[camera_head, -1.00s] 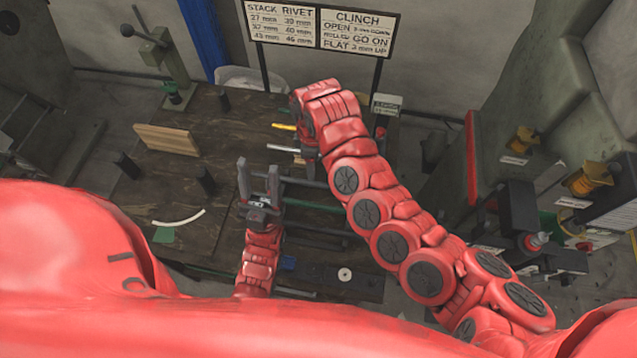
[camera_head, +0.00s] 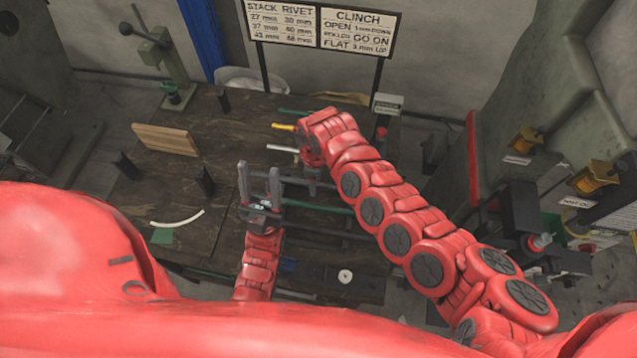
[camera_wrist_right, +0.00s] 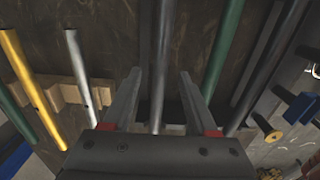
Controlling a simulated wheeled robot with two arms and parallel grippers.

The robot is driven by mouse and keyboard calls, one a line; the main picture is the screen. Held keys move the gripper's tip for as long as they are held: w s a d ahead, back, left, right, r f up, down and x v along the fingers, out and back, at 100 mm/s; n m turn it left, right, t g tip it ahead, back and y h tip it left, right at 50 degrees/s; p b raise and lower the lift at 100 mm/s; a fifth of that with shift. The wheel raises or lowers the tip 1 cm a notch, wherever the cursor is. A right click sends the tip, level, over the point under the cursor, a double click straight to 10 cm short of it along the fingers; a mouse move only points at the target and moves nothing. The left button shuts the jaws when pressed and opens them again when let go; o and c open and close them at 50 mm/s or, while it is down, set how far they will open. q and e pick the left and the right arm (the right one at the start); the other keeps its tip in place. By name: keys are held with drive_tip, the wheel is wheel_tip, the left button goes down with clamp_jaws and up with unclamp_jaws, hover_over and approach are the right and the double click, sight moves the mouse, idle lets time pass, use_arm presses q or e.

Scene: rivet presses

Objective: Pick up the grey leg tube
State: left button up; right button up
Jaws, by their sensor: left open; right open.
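The grey leg tube (camera_wrist_right: 162,50) runs lengthwise through the middle of the right wrist view. My right gripper (camera_wrist_right: 159,76) is open, with one finger on each side of the tube in that picture; I cannot tell whether the fingers are down at its height. In the head view the right gripper is mostly hidden under my own right wrist, and I cannot single out the grey tube there. My left gripper (camera_head: 259,182) is open and empty above the table, its two fingers pointing away from me.
A yellow tube (camera_wrist_right: 32,85) and a silver tube (camera_wrist_right: 80,75) lie left of the grey one, on a wooden rack (camera_wrist_right: 70,92). A green tube (camera_wrist_right: 222,45) and dark tubes lie to its right. A wooden block (camera_head: 166,139) stands on the dark table (camera_head: 130,200).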

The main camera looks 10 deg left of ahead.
clamp_jaws()
drive_tip(key=shift+r, duration=0.1)
idle(0.4)
